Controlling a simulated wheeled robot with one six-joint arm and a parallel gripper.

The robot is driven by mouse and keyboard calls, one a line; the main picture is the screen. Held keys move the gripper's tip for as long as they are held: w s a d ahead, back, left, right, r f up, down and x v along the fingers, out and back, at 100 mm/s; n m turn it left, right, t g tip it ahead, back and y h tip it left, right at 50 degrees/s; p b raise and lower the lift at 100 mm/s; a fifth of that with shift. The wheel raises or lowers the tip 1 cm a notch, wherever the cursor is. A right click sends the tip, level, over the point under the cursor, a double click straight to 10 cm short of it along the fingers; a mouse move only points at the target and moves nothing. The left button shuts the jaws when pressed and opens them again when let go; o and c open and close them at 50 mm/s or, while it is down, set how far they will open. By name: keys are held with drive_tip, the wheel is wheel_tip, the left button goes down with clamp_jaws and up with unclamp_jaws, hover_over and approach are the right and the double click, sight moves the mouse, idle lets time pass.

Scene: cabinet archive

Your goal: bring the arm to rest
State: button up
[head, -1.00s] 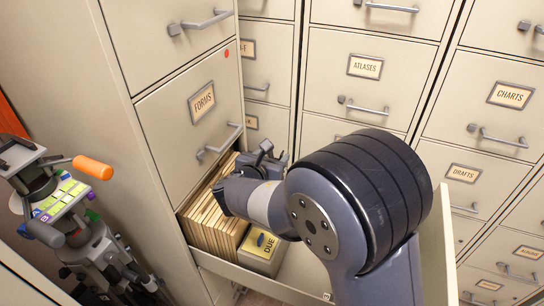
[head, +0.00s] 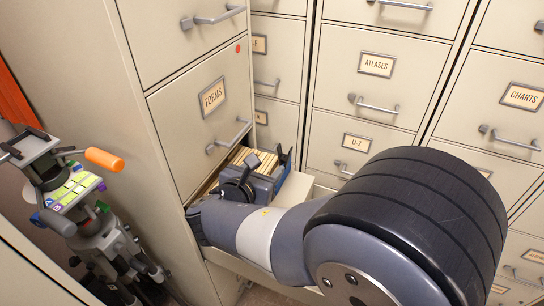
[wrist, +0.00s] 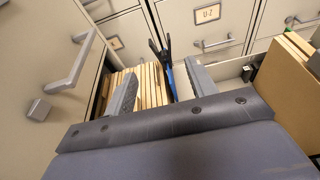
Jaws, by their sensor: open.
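My arm crosses the lower right of the head view, its dark end reaching over the open file drawer. My gripper (head: 262,176) is open above the folders (head: 245,155) in that drawer. In the wrist view its two grey fingers (wrist: 162,88) stand apart, with folders (wrist: 150,85) showing beyond and between them. A thin blue and black thing (wrist: 166,70) shows between the fingers in the wrist view; I cannot tell what it is or whether it touches them. My arm hides much of the drawer.
The cabinet marked FORMS (head: 202,110) stands close on the left. Closed drawers marked ATLASES (head: 376,66) and CHARTS (head: 521,97) fill the back. The open drawer's side (head: 235,264) shows below my arm. A tripod-like stand (head: 75,205) with an orange handle (head: 104,159) is at far left.

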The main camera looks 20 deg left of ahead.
drive_tip(key=x, duration=1.1)
drive_tip(key=shift+s+d, duration=0.1)
drive_tip(key=shift+r, duration=0.25)
